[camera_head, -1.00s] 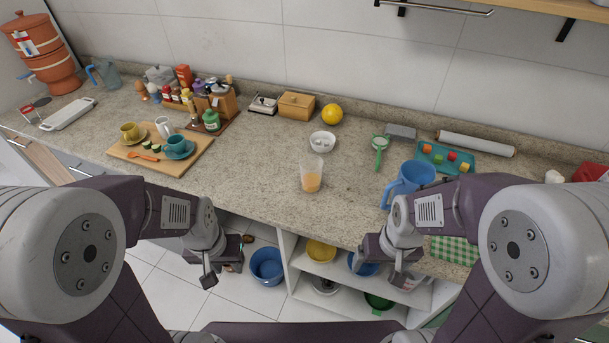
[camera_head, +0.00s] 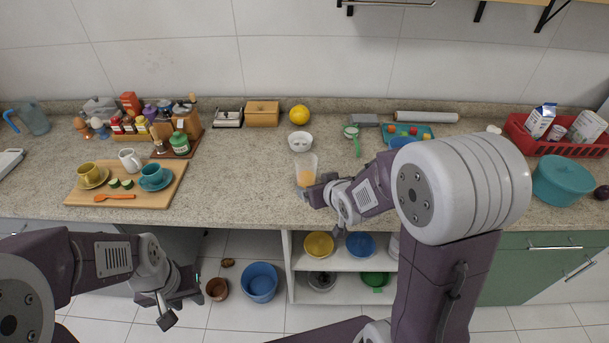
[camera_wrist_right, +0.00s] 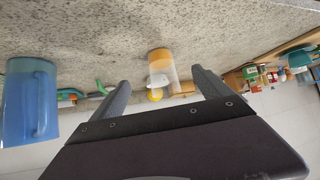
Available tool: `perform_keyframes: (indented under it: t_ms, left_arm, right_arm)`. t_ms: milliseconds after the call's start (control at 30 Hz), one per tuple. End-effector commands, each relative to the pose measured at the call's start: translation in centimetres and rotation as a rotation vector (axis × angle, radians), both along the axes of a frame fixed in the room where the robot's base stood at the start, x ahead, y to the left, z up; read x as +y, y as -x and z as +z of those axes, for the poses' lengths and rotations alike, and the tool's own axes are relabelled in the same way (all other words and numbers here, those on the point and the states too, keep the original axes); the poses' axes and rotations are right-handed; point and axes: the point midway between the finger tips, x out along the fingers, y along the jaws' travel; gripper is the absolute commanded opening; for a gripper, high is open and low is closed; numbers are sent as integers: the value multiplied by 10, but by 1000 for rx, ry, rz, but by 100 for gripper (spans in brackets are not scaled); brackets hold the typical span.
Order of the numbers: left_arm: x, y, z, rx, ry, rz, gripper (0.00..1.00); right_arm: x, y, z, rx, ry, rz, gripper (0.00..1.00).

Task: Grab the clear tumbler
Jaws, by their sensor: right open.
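The clear tumbler (camera_head: 306,172) stands upright on the counter near its front edge, with orange contents in its lower part. My right gripper (camera_head: 318,192) is just in front and to the right of it, low over the counter edge. In the right wrist view the tumbler (camera_wrist_right: 160,60) shows between the two spread fingers of the right gripper (camera_wrist_right: 163,88), beyond their tips. That gripper is open and empty, and I see no contact. My left gripper (camera_head: 180,300) hangs in front of the counter at lower left, open and empty, away from the tumbler.
A white bowl (camera_head: 300,141) and yellow fruit (camera_head: 299,115) are behind the tumbler. A blue jug (camera_wrist_right: 29,105) stands beside it, mostly hidden by my right arm in the head view. A wooden board (camera_head: 78,197) with cups lies left. The counter between is clear.

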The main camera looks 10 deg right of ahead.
Motion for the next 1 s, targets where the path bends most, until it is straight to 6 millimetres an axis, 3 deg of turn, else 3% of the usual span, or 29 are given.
perform_keyframes:
  t_ms: [100,233,467,700,867,1000]
  left_arm:
    - [0,0,-10,0,0,0,35]
    - [0,0,-21,0,0,0,35]
    - [0,0,-23,0,0,0,35]
    - [0,0,-19,0,0,0,35]
    - [0,0,-19,0,0,0,35]
    - [0,0,-14,0,0,0,35]
  right_arm:
    - [1,-31,10,-158,-11,30,88]
    - [-1,-56,11,-299,-31,55,88]
    - [-7,-65,2,-327,-39,54,88]
    - [-3,-96,-9,-325,-38,54,88]
    - [-2,-102,-11,-325,-38,54,88]
    - [5,-123,-19,-324,-38,56,88]
